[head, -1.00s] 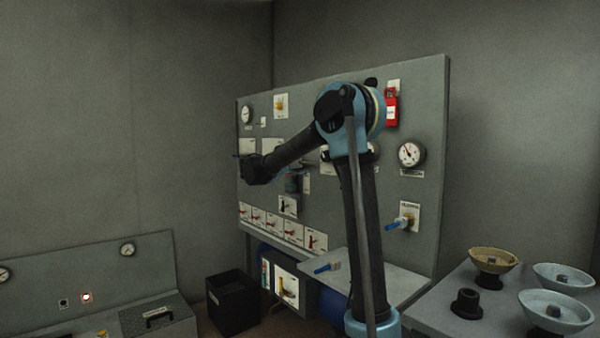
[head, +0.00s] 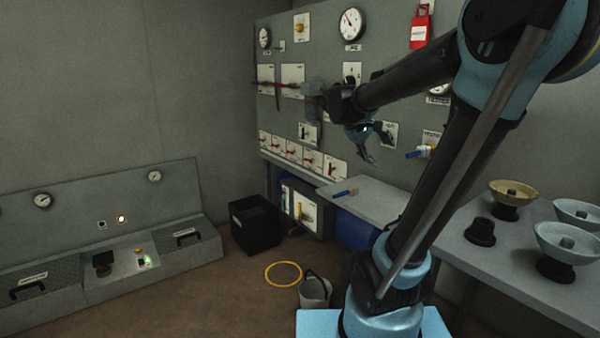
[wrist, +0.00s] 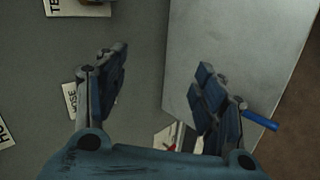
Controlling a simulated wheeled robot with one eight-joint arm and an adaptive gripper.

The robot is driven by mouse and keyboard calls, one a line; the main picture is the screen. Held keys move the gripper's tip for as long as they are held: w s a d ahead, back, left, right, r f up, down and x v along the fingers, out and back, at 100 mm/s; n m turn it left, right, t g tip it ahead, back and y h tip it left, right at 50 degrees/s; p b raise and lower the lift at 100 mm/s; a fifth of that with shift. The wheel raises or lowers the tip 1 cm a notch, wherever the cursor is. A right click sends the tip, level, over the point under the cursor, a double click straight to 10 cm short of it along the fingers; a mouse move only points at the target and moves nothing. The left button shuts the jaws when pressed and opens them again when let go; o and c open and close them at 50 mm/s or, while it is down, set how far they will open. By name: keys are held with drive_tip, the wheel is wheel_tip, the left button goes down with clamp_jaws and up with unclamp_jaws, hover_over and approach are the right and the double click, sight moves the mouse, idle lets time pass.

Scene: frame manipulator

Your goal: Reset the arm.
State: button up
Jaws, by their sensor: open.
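My gripper (head: 368,146) hangs in front of the grey control panel (head: 330,72), at the end of my raised, bent arm. In the wrist view my gripper (wrist: 160,95) has its two dark fingers spread wide apart with nothing between them. Behind the fingers lie the grey panel face with white labels and the pale shelf (wrist: 235,50). A blue handle (wrist: 261,120) shows just right of the right finger, and I cannot tell how far it lies from it.
A side table (head: 480,262) with several bowls stands at the right. A black bin (head: 254,226), a yellow ring (head: 283,274) and a bucket (head: 315,290) are on the floor. A low console (head: 95,235) stands at the left. Open floor lies between the console and the bucket.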

drive_tip(key=s+f+y, duration=0.1)
drive_tip(key=s+f, duration=0.2)
drive_tip(key=s, duration=0.1)
drive_tip(key=s+f+m+g+y, duration=0.1)
drive_tip(key=s+f, duration=0.3)
drive_tip(key=s, duration=0.1)
drive_tip(key=s+a+f+m+y, duration=0.1)
drive_tip(key=s+f+y, duration=0.1)
drive_tip(key=s+f, duration=0.2)
drive_tip(key=shift+s+a+g, duration=0.1)
drive_tip(key=shift+s+g, duration=0.2)
drive_tip(key=s+a+f+m+y, duration=0.2)
drive_tip(key=s+a+f+y, duration=0.2)
drive_tip(key=s+f, duration=0.6)
drive_tip(key=shift+a+m, duration=0.3)
drive_tip(key=shift+a, duration=0.6)
drive_tip(key=shift+f, duration=0.1)
drive_tip(key=shift+w+f, duration=0.2)
drive_tip(key=shift+w, duration=0.25)
